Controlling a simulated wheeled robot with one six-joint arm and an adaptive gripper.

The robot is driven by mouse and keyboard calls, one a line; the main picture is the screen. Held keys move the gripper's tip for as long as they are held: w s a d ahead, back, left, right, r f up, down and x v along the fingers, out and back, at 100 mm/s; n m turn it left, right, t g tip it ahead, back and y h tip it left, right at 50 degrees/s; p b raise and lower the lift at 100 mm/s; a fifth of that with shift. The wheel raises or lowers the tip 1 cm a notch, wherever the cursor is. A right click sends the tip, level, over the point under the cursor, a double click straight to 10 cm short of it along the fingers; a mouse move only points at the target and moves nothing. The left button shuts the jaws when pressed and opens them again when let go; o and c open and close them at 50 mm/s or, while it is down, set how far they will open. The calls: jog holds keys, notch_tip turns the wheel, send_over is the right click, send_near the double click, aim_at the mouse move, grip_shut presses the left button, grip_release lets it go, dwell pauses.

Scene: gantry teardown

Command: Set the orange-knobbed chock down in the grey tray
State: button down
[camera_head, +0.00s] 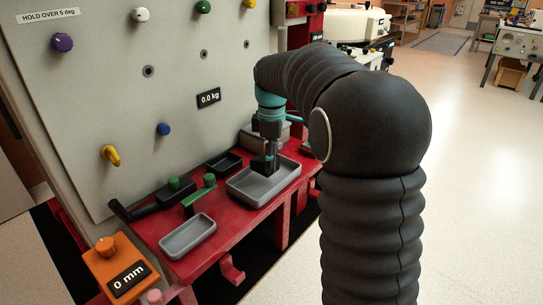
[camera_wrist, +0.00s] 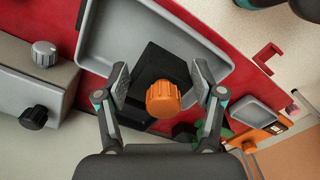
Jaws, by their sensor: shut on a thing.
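The orange-knobbed chock is a black block (camera_wrist: 155,68) with a ribbed orange knob (camera_wrist: 163,99). In the wrist view the knob is between the two fingers of my gripper (camera_wrist: 163,92), which is shut on the chock. The grey tray (camera_wrist: 94,35) lies beneath and around the black block in that view. In the head view my gripper (camera_head: 268,150) points down over the tray (camera_head: 248,195), and the dark block (camera_head: 262,166) shows inside the tray's outline. I cannot tell whether the block touches the tray floor. The orange knob is hidden in the head view.
The red bench (camera_head: 228,228) also bears a smaller grey tray (camera_head: 188,236), a green-knobbed piece (camera_head: 198,193), a black tray (camera_head: 224,163) and an orange "0 mm" box (camera_head: 118,270). A grey panel (camera_head: 120,100) with several knobs rises behind. Open floor is at right.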

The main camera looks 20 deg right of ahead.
jog(key=shift+f, duration=0.15)
dwell(0.4)
jog(key=shift+f+b, duration=0.85)
jog(key=shift+f, duration=0.7)
jog(key=shift+f, duration=0.3)
dwell(0.6)
jog(key=shift+c, duration=0.3)
grip_release()
notch_tip(320, 180, up, 12)
dwell(0.4)
